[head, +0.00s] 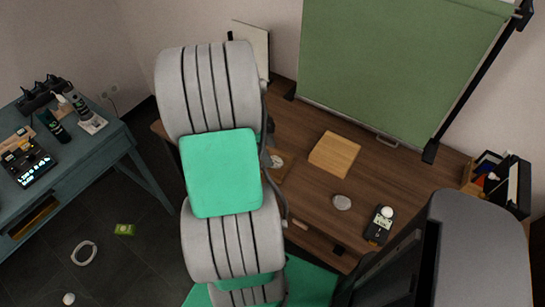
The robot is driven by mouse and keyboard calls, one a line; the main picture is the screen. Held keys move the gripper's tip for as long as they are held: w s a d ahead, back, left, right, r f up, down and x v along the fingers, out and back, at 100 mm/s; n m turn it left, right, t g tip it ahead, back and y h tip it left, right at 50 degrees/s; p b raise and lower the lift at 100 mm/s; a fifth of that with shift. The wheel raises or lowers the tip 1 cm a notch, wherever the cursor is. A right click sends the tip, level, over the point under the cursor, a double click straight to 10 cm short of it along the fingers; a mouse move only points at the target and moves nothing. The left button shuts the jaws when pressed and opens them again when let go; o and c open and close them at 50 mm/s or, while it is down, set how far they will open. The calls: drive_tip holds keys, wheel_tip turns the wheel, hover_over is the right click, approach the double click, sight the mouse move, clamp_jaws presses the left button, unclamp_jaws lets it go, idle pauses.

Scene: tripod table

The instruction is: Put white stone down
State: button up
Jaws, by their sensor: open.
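I cannot tell for sure which of these is the white stone. My grey and green arm fills the middle of the head view and covers the left part of the desk. My gripper does not show.
The light wooden block (334,153) lies near a green screen (390,70). A dark organizer (500,180) stands at the desk's right end. A blue-grey table (85,155) with devices is at left.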

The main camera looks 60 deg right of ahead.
drive_tip(key=d+v, duration=0.1)
drive_tip(key=v, duration=0.7)
drive_tip(key=w+a+r+n+t+h, duration=0.1)
drive_tip(key=w+a+r+n+t, duration=0.2)
drive_tip(key=w+a+n, duration=1.05)
drive_tip(key=a+n+t+y, duration=0.2)
drive_tip(key=a+n+t, duration=0.1)
drive_tip(key=a+n, duration=1.6)
drive_tip(key=s+a, duration=0.1)
drive_tip(key=a, duration=0.4)
drive_tip(key=shift+d, duration=0.1)
